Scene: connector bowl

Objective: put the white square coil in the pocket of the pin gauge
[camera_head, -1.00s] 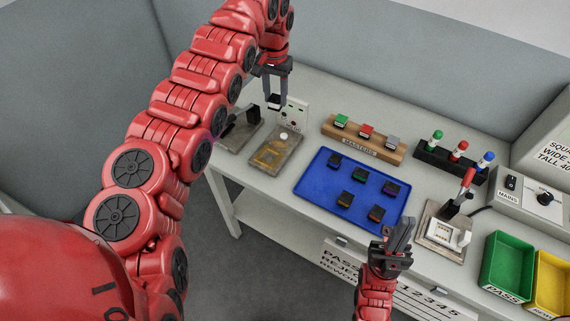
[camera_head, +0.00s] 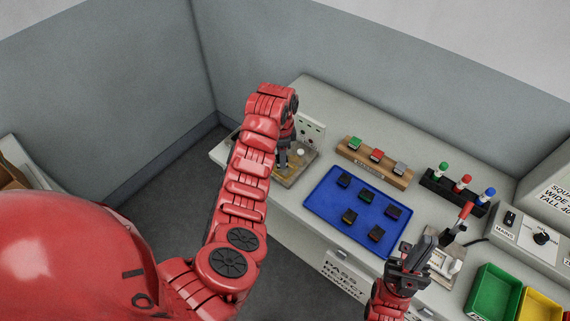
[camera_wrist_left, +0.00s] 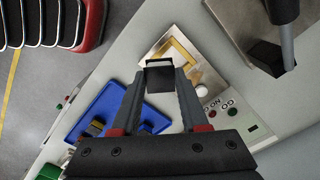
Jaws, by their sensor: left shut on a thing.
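My left gripper (camera_head: 283,161) is low over the left end of the bench, partly hidden by my own arm in the head view. In the left wrist view it is shut on a small dark block with a pale edge (camera_wrist_left: 160,76), seemingly the coil. A grey plate with a brass-coloured insert (camera_wrist_left: 172,48) and a white knob (camera_wrist_left: 201,90), which looks like the pin gauge, lies just beyond the fingertips. The plate also shows in the head view (camera_head: 306,158). I cannot tell whether block and plate touch. My right gripper (camera_head: 424,251) is near the bench's front edge; its finger gap is unclear.
A blue tray (camera_head: 326,197) with several dark blocks lies mid-bench. Behind it is a wooden holder (camera_head: 372,163) with coloured pieces. A post and dark block (camera_wrist_left: 267,55) stand close beside the plate. Green (camera_head: 493,292) and yellow bins stand at right.

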